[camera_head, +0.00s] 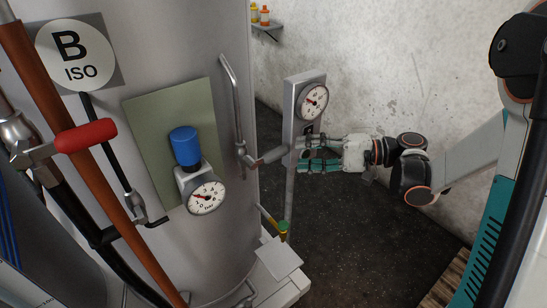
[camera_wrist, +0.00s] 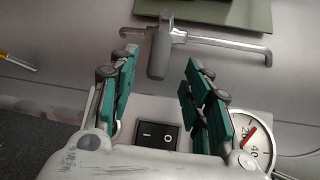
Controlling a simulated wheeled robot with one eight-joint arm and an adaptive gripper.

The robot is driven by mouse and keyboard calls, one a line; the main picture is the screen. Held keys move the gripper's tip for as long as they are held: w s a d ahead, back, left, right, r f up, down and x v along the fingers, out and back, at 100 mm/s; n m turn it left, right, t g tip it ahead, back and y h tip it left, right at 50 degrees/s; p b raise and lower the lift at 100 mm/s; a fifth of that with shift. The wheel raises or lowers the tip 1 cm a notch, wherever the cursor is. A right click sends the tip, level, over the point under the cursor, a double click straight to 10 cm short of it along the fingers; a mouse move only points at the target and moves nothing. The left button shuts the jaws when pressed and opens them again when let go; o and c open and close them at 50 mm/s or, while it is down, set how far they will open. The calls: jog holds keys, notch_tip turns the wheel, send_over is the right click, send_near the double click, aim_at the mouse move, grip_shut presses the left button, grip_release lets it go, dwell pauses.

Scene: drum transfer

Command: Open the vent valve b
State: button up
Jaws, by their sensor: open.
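A metal pipe with a grey lever-handled valve (camera_head: 268,157), seemingly vent valve b, runs down the side of the large grey drum (camera_head: 215,60) marked "B ISO". In the wrist view the grey handle (camera_wrist: 160,52) shows ahead, between the fingertip lines, with the bent pipe (camera_wrist: 225,46) reaching to the right. My gripper (camera_head: 299,153) comes in from the right, its green-padded fingers spread and empty. In the wrist view my gripper (camera_wrist: 160,62) has a finger on either side of the handle. I cannot tell whether the handle lies fully between the fingers; no grip on it shows.
A post with a dial gauge (camera_head: 313,101) stands close behind my gripper. A rocker switch (camera_wrist: 157,135) shows below the handle in the wrist view. A blue-knobbed regulator (camera_head: 185,147) and a red-handled valve (camera_head: 86,135) are on the left. Dark floor (camera_head: 350,235) lies below.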

aim_at(282, 155)
jog(key=b+x, duration=0.2)
jog(key=x, duration=0.6)
jog(key=shift+w+a, duration=0.1)
jog(key=shift+a, duration=0.2)
jog(key=shift+c, duration=0.6)
grip_shut()
